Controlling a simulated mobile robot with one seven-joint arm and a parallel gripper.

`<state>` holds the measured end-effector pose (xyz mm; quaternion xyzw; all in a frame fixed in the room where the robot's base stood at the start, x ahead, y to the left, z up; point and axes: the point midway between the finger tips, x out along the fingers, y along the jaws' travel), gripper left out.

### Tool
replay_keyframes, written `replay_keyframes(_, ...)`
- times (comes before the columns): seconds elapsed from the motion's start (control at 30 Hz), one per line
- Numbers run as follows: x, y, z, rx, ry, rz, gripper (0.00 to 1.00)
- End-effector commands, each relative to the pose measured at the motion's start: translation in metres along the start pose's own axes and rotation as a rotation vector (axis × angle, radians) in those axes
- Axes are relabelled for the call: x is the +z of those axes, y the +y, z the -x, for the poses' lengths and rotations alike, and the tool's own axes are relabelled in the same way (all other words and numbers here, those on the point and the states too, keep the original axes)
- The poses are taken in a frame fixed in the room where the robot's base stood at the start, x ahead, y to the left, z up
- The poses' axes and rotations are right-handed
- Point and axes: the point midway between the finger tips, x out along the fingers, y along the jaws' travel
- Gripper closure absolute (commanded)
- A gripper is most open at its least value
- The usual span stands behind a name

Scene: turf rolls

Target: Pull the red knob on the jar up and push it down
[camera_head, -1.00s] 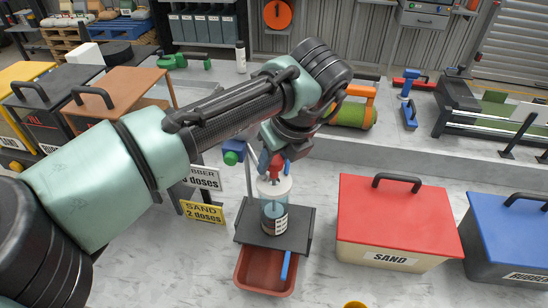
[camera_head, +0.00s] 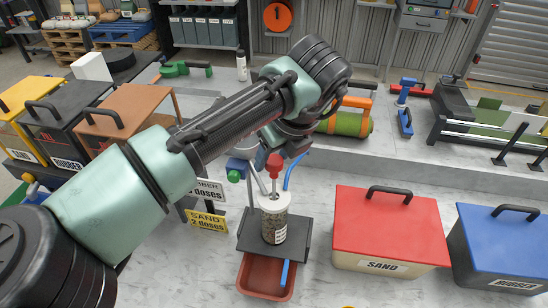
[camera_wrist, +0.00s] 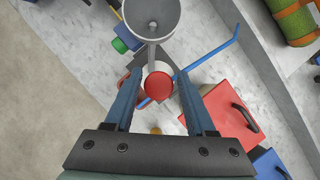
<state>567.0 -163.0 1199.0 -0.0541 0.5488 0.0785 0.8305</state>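The clear jar (camera_head: 274,222) stands upright on a dark stand and holds grainy dark contents. Its red knob (camera_head: 274,163) sits on a stem, clearly above the white lid. In the wrist view the red knob (camera_wrist: 158,85) shows between the two blue fingers of my gripper (camera_wrist: 159,76). The fingers are spread, with a gap on each side of the knob. In the head view my gripper's dark body (camera_head: 290,138) is up behind and right of the knob; its fingertips are hard to make out there.
A red tray (camera_head: 265,280) is under the stand. A grey funnel (camera_wrist: 152,14) and a bent blue rod (camera_wrist: 207,55) are close to the jar. A red-lidded sand box (camera_head: 392,222) and a blue-lidded rubber box (camera_head: 505,235) stand to the right.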

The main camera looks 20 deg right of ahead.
Motion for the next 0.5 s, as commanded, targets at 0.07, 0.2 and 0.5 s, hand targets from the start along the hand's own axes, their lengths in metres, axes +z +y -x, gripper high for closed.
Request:
replay_keyframes(0.07,-0.001,0.000,-0.001,0.002,0.004,0.000,0.29)
replay_keyframes(0.2,-0.003,0.001,-0.002,0.003,0.007,-0.001,0.29)
replay_keyframes(0.5,-0.003,0.000,0.009,0.002,0.008,0.000,0.29)
